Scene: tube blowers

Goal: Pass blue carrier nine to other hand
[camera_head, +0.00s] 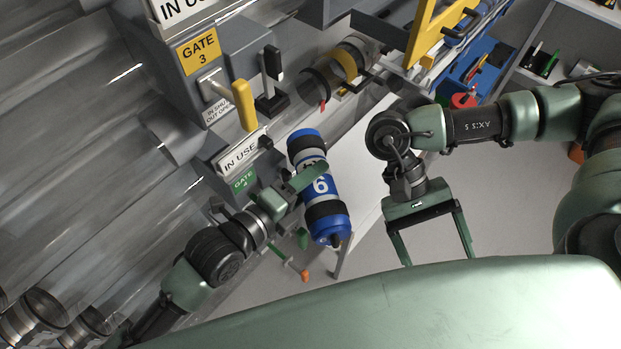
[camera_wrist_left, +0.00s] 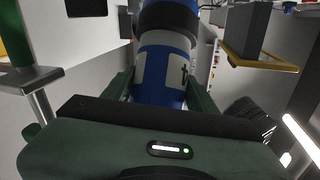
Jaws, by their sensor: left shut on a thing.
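The blue carrier (camera_head: 318,183) is a blue cylinder with black bands and a white label, held tilted in the air.
Clear tubes and a gate panel with a yellow lever (camera_head: 244,104) and a black lever (camera_head: 271,64) stand at the left. A yellow frame (camera_head: 431,30) and a blue box (camera_head: 478,68) are at the upper right.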

